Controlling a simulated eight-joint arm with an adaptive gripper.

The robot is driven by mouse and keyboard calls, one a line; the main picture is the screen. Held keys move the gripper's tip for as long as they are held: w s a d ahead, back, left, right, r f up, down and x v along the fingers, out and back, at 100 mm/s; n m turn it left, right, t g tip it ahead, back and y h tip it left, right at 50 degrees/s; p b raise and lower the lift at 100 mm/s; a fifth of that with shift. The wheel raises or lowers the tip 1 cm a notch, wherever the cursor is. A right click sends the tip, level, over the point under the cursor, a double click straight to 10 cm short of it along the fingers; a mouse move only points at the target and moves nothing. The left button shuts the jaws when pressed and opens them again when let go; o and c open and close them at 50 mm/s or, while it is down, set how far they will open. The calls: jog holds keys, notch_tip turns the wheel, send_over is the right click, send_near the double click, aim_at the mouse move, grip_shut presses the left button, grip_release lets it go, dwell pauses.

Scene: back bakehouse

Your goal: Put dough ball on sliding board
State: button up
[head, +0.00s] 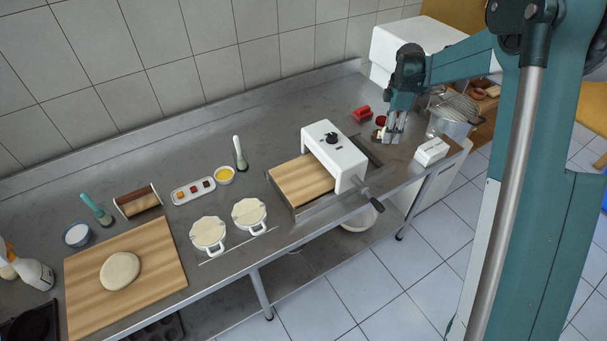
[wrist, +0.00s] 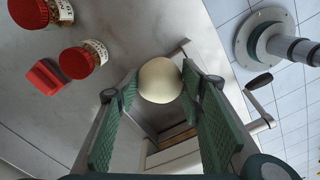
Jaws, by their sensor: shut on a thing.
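The dough ball (wrist: 160,80) is pale and round. It sits between the green finger pads of my gripper (wrist: 160,84), which is shut on it. In the head view my gripper (head: 391,135) is low over the right part of the steel counter, right of the white press. Whether the ball touches the counter I cannot tell. The sliding board (head: 301,181) is a wooden slab in a metal frame. It sticks out to the left from under the white press (head: 334,151), which hides its right part.
Red-lidded jars (wrist: 78,62) and a red block (head: 362,113) lie near my gripper. A white package (head: 432,151) is at the front right edge. The press has a crank handle (head: 372,200) in front. A large board (head: 150,275) with flat dough lies at the left.

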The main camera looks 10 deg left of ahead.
jog(key=s+a+r+p, duration=0.2)
jog(key=s+a, duration=0.1)
jog(key=a, duration=0.3)
jog(key=s+a+r+p, duration=0.1)
jog(key=s+a+r, duration=0.2)
jog(key=a, duration=0.2)
jog(key=s+a+r+p, duration=0.2)
jog(key=s+a+r, duration=0.1)
jog(key=a, duration=0.3)
jog(key=shift+s+a+r+p, duration=0.15)
jog(key=shift+s+a+p, duration=0.1)
jog(key=shift+a+p, duration=0.05)
jog(key=s+a, duration=0.1)
jog(key=a, duration=0.1)
jog(key=s+a, duration=0.4)
jog(key=shift+s+a+f+b, duration=0.1)
jog(key=shift+f+b, duration=0.2)
jog(key=shift+b, duration=0.05)
jog(key=s+a+f+b, duration=0.3)
jog(key=s+a+f, duration=0.1)
jog(key=s, duration=0.3)
jog(key=shift+a+f, duration=0.35)
jog(key=shift+a, duration=0.1)
send_over(302, 178)
jog(key=shift+w+f, duration=0.15)
jog(key=shift+f, duration=3)
jog(key=shift+f, duration=0.1)
jog(key=shift+f+p, duration=0.4)
jog(key=shift+f, duration=1.35)
